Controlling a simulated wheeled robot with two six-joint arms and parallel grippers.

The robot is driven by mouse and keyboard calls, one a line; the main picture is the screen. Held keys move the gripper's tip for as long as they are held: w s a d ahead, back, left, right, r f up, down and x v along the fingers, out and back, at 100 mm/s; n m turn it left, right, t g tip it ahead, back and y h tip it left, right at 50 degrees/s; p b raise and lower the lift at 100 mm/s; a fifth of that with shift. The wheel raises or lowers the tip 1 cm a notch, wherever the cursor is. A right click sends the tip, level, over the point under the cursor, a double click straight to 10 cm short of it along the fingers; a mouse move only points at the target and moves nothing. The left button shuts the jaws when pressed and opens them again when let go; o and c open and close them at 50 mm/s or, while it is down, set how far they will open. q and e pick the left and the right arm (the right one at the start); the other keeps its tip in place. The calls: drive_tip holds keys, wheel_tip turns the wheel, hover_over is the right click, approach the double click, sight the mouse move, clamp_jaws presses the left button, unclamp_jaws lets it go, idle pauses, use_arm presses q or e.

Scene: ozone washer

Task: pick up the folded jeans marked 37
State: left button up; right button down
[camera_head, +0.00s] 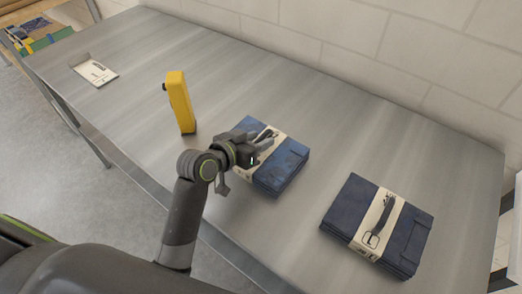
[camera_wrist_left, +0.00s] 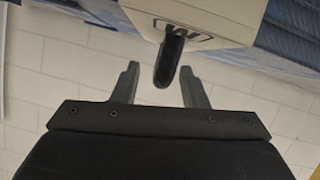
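Two folded blue jeans with cream paper bands and dark strap handles lie on the table. One folded jeans (camera_head: 283,171) is in the middle of the head view, and the other (camera_head: 346,203) is at the lower right. No 37 is readable on either. My left gripper (camera_head: 264,139) is over the band of the middle jeans and hides part of it. In the left wrist view, its two fingers (camera_wrist_left: 161,80) are apart, with the dark strap handle (camera_wrist_left: 168,62) of the cream band (camera_wrist_left: 215,25) between them and visible gaps on both sides. My right gripper is not in view.
The grey table (camera_head: 330,115) runs along a pale block wall. A yellow upright device (camera_head: 179,101) stands left of the middle jeans. A white card (camera_head: 95,71) lies at the far left. Bare table separates the two jeans.

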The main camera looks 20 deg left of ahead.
use_arm(q)
drive_tip(key=shift+x, duration=0.9)
clamp_jaws()
drive_tip(key=shift+r, duration=0.15)
idle(0.6)
